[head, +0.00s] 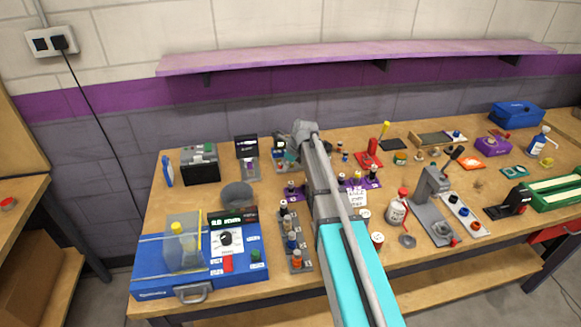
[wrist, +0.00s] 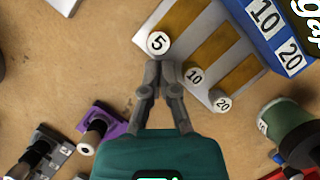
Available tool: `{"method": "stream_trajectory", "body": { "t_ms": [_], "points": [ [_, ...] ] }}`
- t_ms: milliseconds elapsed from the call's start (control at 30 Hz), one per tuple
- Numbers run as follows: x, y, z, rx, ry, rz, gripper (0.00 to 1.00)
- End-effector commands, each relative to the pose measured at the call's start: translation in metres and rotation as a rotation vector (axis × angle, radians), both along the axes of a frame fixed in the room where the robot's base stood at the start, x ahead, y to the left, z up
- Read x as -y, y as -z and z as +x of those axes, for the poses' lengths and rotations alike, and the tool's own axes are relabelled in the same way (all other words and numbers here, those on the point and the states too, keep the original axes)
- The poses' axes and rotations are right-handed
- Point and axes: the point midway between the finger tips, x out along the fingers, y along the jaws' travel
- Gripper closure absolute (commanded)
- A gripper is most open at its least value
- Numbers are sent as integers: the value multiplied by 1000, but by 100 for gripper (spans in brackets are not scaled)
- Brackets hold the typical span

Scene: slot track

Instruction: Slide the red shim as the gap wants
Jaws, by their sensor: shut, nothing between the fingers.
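In the wrist view a pale board (wrist: 187,48) carries several gold-brown strips. White-topped round pieces marked 5 (wrist: 158,42), 10 (wrist: 194,76) and 20 (wrist: 221,102) sit at the near ends of the strips. A blue block (wrist: 262,42) with 10 and 20 labels stands at the board's far right side. My gripper (wrist: 161,69) is shut and empty, its tips just below the piece marked 5 in the picture; I cannot tell whether they touch it. I cannot pick out a red shim for certain. In the head view my arm hides much of this area.
In the wrist view a purple holder (wrist: 112,124) and a grey holder (wrist: 47,143) lie lower left, and a green cylinder (wrist: 286,122) stands right. Bare wood lies to the left. In the head view a blue case (head: 155,279) fills the front left and a purple shelf (head: 340,57) overhangs behind.

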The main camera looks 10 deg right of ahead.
Motion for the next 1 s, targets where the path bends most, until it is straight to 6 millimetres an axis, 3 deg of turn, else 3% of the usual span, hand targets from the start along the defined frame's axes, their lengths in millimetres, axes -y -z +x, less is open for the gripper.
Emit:
{"method": "stream_trajectory", "body": {
  "t_ms": [267,667,1000],
  "points": [
    [0,0,2,0,0,0,100],
    [0,0,44,0,0,0,100],
    [0,0,44,0,0,0,100]
  ]
}}
